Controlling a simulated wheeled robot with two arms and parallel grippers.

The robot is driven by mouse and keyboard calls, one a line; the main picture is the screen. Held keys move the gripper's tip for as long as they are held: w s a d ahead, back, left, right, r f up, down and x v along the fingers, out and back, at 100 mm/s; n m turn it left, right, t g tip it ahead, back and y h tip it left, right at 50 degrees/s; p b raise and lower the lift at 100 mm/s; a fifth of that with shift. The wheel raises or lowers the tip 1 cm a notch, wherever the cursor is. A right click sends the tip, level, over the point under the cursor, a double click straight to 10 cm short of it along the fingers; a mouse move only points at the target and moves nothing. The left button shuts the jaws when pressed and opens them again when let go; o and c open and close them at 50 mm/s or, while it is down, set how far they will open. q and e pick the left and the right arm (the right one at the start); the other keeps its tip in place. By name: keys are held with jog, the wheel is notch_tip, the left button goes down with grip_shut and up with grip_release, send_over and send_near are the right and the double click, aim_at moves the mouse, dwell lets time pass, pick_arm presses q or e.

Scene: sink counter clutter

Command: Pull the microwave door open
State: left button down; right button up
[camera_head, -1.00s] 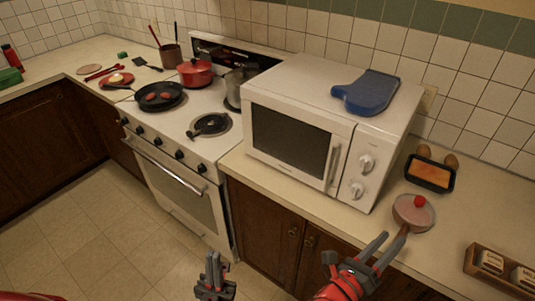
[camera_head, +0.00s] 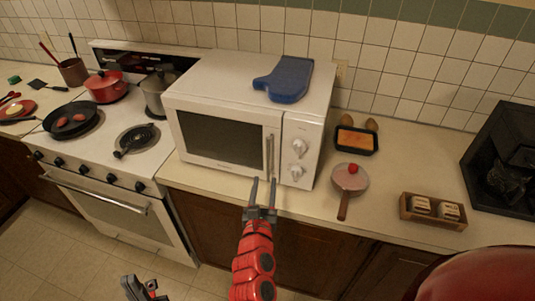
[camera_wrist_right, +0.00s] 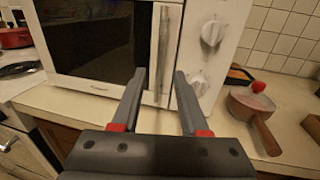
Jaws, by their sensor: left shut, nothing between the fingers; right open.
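The white microwave (camera_head: 300,115) stands on the counter with its door (camera_head: 222,138) closed. Its vertical metal handle (camera_head: 270,154) is on the door's right edge and also shows in the right wrist view (camera_wrist_right: 162,50). My right gripper (camera_head: 263,182) is open and empty, just in front of the handle's lower end. In the right wrist view its fingers (camera_wrist_right: 160,75) point at the microwave, with the handle's lower part between them in the picture; I cannot tell the exact gap. My left gripper (camera_head: 140,290) is shut and empty, low at the bottom edge, in front of the cabinets.
A blue oven mitt (camera_head: 284,79) lies on the microwave. A small pan (camera_head: 349,178) with a red item stands right of it, its handle toward the counter edge. The stove (camera_head: 120,195) with pans is on the left. A wooden box (camera_head: 433,211) and black sink (camera_head: 505,160) are further right.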

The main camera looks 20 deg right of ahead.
aim_at(268, 160)
jog(key=p+x, duration=0.2)
jog(key=x, duration=0.7)
jog(key=shift+w+r+p, duration=0.1)
jog(key=shift+w+p, duration=0.15)
jog(key=shift+p, duration=0.15)
jog(key=shift+w+d, duration=0.35)
jog(key=shift+w, duration=0.15)
grip_shut()
dwell(0.4)
